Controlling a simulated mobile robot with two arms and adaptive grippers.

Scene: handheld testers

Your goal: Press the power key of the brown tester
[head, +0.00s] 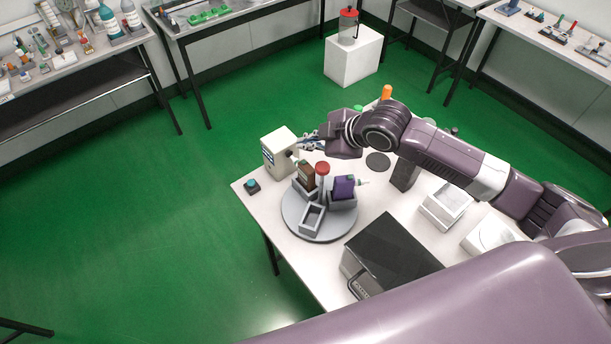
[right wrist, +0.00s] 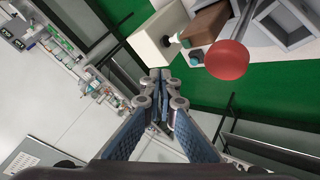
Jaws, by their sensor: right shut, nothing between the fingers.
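The brown tester (head: 306,174) stands in a grey holder on a round grey turntable (head: 318,232), beside a red-topped post (head: 322,168). It also shows in the right wrist view (right wrist: 208,24), with a teal-and-white tip toward the cream box. I cannot make out its power key for certain. A purple tester (head: 344,188) sits in another holder to the right. My right gripper (head: 303,143) is shut and empty, above the table beside the cream box and behind the brown tester, apart from it. Its closed fingertips (right wrist: 160,75) show in the wrist view. My left gripper is out of view.
The cream box (head: 280,152) stands left of my right gripper, close to it. A small dark box with a teal button (head: 252,186) lies near the table's left edge. One turntable holder (head: 312,218) is empty. A black-topped device (head: 392,252) stands in front.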

